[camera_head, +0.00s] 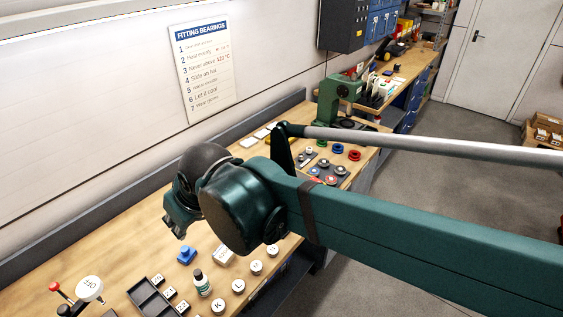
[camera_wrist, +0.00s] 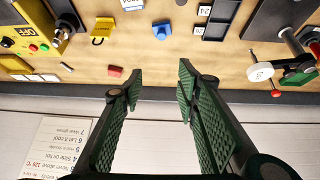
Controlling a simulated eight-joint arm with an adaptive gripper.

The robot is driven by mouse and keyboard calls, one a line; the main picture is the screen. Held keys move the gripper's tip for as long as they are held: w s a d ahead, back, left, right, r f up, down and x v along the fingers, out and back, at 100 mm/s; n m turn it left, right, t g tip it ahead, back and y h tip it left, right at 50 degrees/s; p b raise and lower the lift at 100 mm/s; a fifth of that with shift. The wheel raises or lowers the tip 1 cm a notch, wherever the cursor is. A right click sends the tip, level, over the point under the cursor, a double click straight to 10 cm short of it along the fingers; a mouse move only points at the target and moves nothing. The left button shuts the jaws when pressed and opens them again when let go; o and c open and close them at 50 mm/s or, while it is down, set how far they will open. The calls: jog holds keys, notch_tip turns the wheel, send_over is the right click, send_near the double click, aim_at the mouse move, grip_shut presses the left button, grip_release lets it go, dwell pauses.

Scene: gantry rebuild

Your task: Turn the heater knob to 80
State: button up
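In the wrist view, a yellow-and-black unit (camera_wrist: 30,40) at the upper left edge carries an OFF label, a red button and a green button. It is cut off by the frame, and I cannot tell whether it is the heater. No knob scale or 80 mark can be read. In the head view my arm hides the bench there. My gripper (camera_wrist: 160,80) is open and empty in the wrist view, its fingers pointing over the bench's wall-side edge. In the head view the gripper (camera_head: 176,228) is small, above the bench and left of my wrist.
A green press (camera_head: 335,98) stands farther back. A yellow padlock (camera_wrist: 101,30) and red block (camera_wrist: 115,72) lie near the gripper.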

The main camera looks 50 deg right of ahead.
jog(key=w+d+g+p, duration=0.1)
jog(key=w+d, duration=0.3)
jog(key=d, duration=0.3)
jog(key=w+d+r+g+h+p, duration=0.1)
jog(key=w+d, duration=0.2)
jog(key=d, duration=0.5)
jog(key=w+d+g+p, duration=0.1)
jog(key=w+d+p, duration=0.1)
jog(key=w+d, duration=0.35)
jog(key=d+f+g+p, duration=0.1)
jog(key=d+f, duration=0.2)
jog(key=d, duration=0.6)
jog(key=s+d+f+g+y+p, duration=0.1)
jog(key=d+f, duration=0.2)
jog(key=d, duration=0.7)
jog(key=s+d+f+m+g, duration=0.1)
jog(key=d+f, duration=0.3)
jog(key=d, duration=0.5)
jog(key=shift+s+d+f+p, duration=0.15)
jog(key=shift+s+p, duration=0.1)
jog(key=shift+p, duration=0.15)
jog(key=shift+s+d+f, duration=0.15)
jog(key=shift+d, duration=0.15)
jog(key=shift+f, duration=3.9)
jog(key=c, duration=0.9)
